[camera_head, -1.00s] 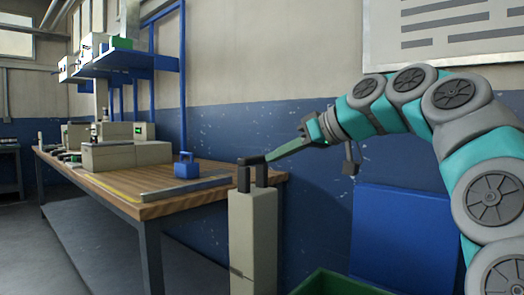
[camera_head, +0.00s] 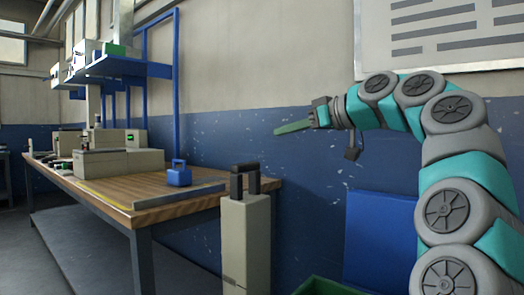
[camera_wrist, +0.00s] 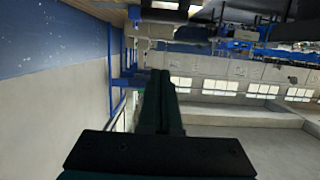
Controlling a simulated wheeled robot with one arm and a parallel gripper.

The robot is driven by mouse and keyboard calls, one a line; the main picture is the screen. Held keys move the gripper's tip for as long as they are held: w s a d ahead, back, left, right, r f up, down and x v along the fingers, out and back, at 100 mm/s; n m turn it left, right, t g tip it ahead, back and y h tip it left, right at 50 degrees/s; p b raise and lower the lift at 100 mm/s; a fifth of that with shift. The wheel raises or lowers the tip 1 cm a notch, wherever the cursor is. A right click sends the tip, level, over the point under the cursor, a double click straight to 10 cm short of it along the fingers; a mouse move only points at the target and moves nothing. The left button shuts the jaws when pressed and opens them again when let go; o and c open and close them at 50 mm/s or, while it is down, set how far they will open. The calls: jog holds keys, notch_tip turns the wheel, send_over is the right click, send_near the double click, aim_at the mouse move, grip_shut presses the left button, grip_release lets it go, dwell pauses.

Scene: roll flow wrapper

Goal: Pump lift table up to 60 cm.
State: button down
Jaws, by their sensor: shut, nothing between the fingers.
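No lift table or height scale can be clearly made out. My gripper (camera_head: 278,131) is shut and empty. It is held in the air at the end of my arm, its green fingers pointing left in the head view. In that view it appears above and to the right of a narrow beige box (camera_head: 246,235) with a black handle on top (camera_head: 245,179), with a visible gap between them. In the wrist view the dark closed fingers (camera_wrist: 160,80) show nothing between them.
A wooden workbench (camera_head: 165,190) stands on the left, carrying beige machine boxes (camera_head: 118,161) and a small blue item (camera_head: 179,174). A green bin (camera_head: 318,287) and a blue panel (camera_head: 380,240) are at lower right. A wall (camera_head: 240,140) runs behind.

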jog(key=w+a+f, duration=0.5)
jog(key=a+f, duration=0.1)
jog(key=a, duration=0.1)
jog(key=shift+w+a+f+b, duration=0.25)
jog(key=shift+w+a+b, duration=0.05)
jog(key=shift+w, duration=0.1)
dwell(0.4)
dwell(0.3)
